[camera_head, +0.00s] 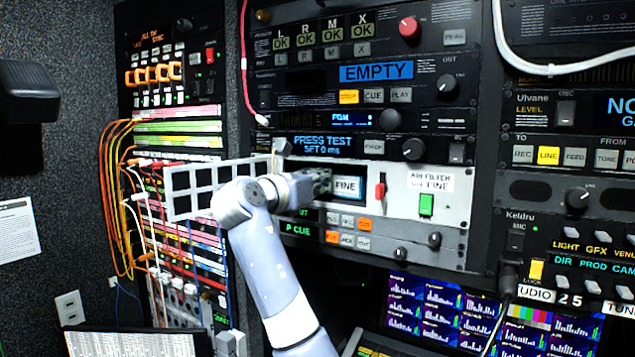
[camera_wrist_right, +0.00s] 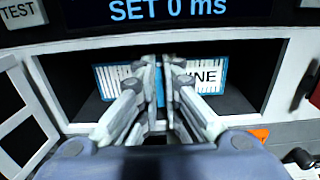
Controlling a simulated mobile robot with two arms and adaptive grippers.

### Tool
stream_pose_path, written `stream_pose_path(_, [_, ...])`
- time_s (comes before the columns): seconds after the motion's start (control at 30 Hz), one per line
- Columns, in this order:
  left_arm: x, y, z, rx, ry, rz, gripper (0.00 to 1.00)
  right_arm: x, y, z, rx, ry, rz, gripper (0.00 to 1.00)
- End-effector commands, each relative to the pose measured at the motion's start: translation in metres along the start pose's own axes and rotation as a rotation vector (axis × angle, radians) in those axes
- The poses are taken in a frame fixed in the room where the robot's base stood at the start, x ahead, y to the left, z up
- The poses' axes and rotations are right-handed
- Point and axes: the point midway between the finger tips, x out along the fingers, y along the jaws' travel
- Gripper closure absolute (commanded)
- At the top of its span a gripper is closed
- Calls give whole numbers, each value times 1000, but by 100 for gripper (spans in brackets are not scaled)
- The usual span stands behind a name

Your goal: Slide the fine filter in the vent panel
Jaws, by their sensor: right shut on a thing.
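The fine filter (camera_head: 347,188) is a white block with a blue edge and the label "FINE". It shows in the opening of the white vent panel (camera_head: 455,208). My right gripper (camera_head: 325,182) is shut on it. In the right wrist view, the fingers (camera_wrist_right: 160,68) close around the middle of the filter (camera_wrist_right: 205,78), hiding part of its face. Dark gaps of the opening show on both sides of the filter. How deep it sits, I cannot tell. The panel's grille door (camera_head: 190,190) stands swung open to the left. My left gripper is not in view.
Cables (camera_head: 115,200) hang at the left rack. Lit button units are above and below the panel.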

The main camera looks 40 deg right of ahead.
Motion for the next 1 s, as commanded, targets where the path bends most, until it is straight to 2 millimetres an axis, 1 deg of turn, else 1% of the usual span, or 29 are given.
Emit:
stream_pose_path(0.3, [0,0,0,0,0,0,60,8,0,1,0,-1,0,100])
stream_pose_path(0.33, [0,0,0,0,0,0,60,7,0,1,0,-1,1,86])
stream_pose_path(0.37, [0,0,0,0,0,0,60,7,0,0,0,-1,1,80])
stream_pose_path(0.4, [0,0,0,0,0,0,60,7,0,0,0,-1,1,71])
stream_pose_path(0.77, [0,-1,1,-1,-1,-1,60,6,0,0,0,0,1,70])
stream_pose_path(0.87, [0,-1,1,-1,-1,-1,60,-2,1,0,1,0,2,70])
stream_pose_path(1.0, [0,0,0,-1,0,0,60,-27,1,0,1,-1,4,70])
